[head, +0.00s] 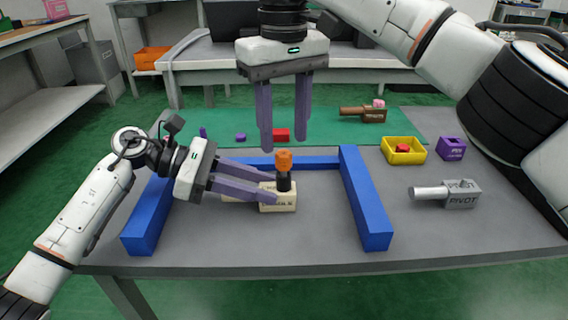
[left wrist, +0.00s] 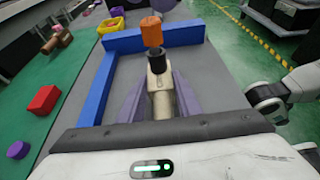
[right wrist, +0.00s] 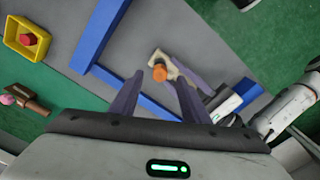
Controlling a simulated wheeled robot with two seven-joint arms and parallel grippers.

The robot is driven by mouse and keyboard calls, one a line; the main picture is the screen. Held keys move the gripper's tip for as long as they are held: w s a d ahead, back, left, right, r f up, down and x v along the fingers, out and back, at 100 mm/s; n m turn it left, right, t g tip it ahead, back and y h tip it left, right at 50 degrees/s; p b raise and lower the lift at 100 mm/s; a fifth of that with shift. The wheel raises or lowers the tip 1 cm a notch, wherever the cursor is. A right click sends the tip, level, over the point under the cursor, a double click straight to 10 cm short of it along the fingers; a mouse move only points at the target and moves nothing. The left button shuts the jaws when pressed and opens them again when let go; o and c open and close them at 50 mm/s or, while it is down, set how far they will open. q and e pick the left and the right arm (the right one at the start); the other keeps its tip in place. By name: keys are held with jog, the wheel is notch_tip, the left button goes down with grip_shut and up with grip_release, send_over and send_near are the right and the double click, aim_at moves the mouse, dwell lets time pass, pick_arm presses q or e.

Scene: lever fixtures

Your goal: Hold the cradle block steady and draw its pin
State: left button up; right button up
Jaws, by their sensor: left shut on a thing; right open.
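The cream cradle block (head: 278,203) sits on the grey table inside the blue frame. A pin with an orange head (head: 284,160) and a black collar (head: 284,182) stands upright in its top. My left gripper (head: 272,189) is shut on the cradle block from the left; in the left wrist view its fingers flank the block (left wrist: 160,100). My right gripper (head: 284,147) is open and points down above and just behind the pin, not touching it as far as I can tell. In the right wrist view the orange head (right wrist: 160,73) lies beyond and between the open fingers.
Blue bars (head: 365,205) surround the block on the left, back and right. A grey pivot block (head: 460,194), yellow tray (head: 403,151) with a red piece, and purple box (head: 451,148) are at right. A brown block (head: 372,114) and red block (head: 282,134) lie behind.

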aim_at(285, 153)
jog(key=shift+f, duration=2.75)
jog(key=shift+c, duration=0.2)
grip_shut()
